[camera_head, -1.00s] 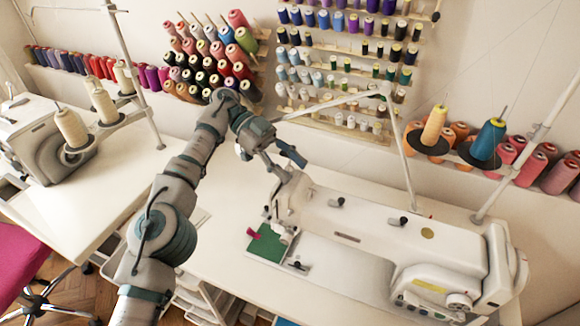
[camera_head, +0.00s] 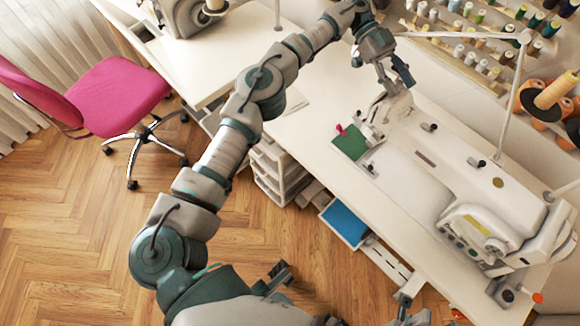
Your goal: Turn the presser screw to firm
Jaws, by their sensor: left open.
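The white sewing machine (camera_head: 440,165) lies along the table, its needle end toward the upper left. Green fabric (camera_head: 350,142) with a small magenta piece (camera_head: 341,130) lies by the needle end. My left gripper (camera_head: 391,82) is open, just above the top of the needle end, with its fingers pointing down. The presser screw cannot be made out; the gripper covers that spot, and I cannot tell whether the fingers touch it.
Thread spools (camera_head: 470,45) stand on wall racks behind the machine. A thread stand pole (camera_head: 508,95) rises behind it. A blue-topped drawer (camera_head: 345,222) is below the table edge. A pink chair (camera_head: 115,95) stands at left on open wood floor.

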